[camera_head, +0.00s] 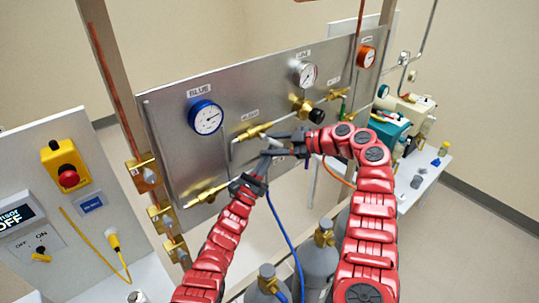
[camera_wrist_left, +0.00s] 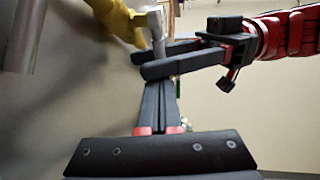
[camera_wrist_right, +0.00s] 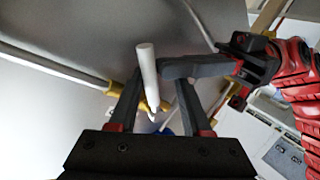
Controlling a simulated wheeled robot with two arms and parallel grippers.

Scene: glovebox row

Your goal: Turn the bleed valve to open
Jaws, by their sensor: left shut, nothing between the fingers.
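The brass bleed valve (camera_head: 254,131) sits on the grey metal panel, just below its label. Its body also shows at the top of the left wrist view (camera_wrist_left: 117,20), with a pale grey lever (camera_wrist_left: 157,32) on it. My right gripper (camera_head: 267,144) comes in from the right and is open. In the right wrist view the pale lever (camera_wrist_right: 147,65) shows between its two spread fingers; I cannot tell whether they touch it. My left gripper (camera_head: 265,159) is shut and empty, just below the right fingers and close to them.
A blue gauge (camera_head: 206,117), a white-faced gauge (camera_head: 305,75) and an orange gauge (camera_head: 366,56) sit on the panel. A brass valve with a black knob (camera_head: 306,108) is to the right. Grey cylinders (camera_head: 320,262) stand below. A blue hose (camera_head: 284,228) hangs near my left arm.

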